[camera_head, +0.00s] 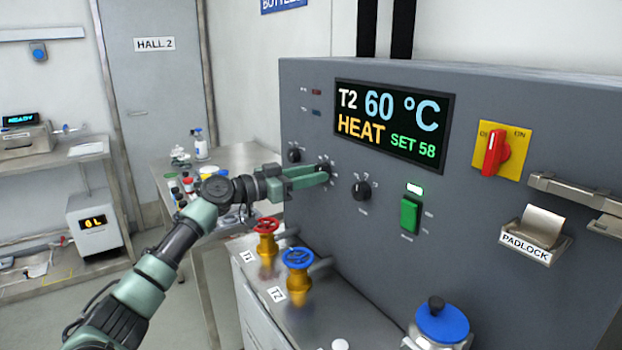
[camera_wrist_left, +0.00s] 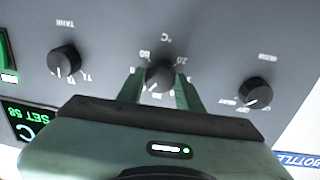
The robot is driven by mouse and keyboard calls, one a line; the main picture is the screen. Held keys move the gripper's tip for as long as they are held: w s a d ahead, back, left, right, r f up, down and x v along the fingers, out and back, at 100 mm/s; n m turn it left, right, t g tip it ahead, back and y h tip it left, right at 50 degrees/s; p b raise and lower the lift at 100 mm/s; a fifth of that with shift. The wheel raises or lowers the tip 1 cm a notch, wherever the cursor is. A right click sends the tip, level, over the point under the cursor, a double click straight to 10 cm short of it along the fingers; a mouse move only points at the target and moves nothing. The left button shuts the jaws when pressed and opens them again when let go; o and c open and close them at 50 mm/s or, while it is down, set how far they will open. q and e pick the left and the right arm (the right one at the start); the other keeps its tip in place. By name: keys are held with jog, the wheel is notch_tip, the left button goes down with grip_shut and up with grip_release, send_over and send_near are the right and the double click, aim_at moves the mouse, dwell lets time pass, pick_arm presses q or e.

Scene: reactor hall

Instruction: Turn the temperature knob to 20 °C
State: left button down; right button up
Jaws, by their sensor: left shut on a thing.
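The temperature knob (camera_wrist_left: 159,76) is dark and round, on the grey control panel (camera_head: 480,105), with a °C scale around it in the left wrist view. My left gripper (camera_head: 319,173) is shut on this knob, one green finger on each side. In the head view the fingers hide most of the knob. The display (camera_head: 390,125) reads T2, 60 °C, HEAT and SET 58. My right gripper is not in view.
A TANK knob (camera_wrist_left: 64,62) and another dark knob (camera_wrist_left: 255,93) flank the temperature knob. A green switch (camera_head: 409,215) and a red rotary switch (camera_head: 496,152) are farther right.

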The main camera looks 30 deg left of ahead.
pick_arm(q)
jog(key=n+p, duration=0.1)
jog(key=n, duration=0.5)
jog(key=n+p, duration=0.2)
jog(key=n, duration=0.4)
jog(key=n+t+y+p, duration=0.1)
jog(key=n, duration=0.5)
jog(key=shift+s+d+r+p, duration=0.1)
jog(key=shift+d+r+p, duration=0.05)
jog(key=shift+r+p, duration=0.15)
jog(key=n+p, duration=0.7)
jog(key=n+y+p, duration=0.1)
jog(key=n+p, duration=0.5)
jog(key=shift+d+r+n+y+p, duration=0.1)
jog(key=shift+r+n+y+p, duration=0.05)
jog(key=shift+n+y+p, duration=0.2)
jog(key=shift+n+p, duration=1)
jog(key=shift+n, duration=0.15)
jog(key=shift+f+n+p, duration=0.2)
jog(key=shift+n+p, duration=0.3)
jog(key=shift+n, duration=0.3)
jog(key=shift+f, duration=0.1)
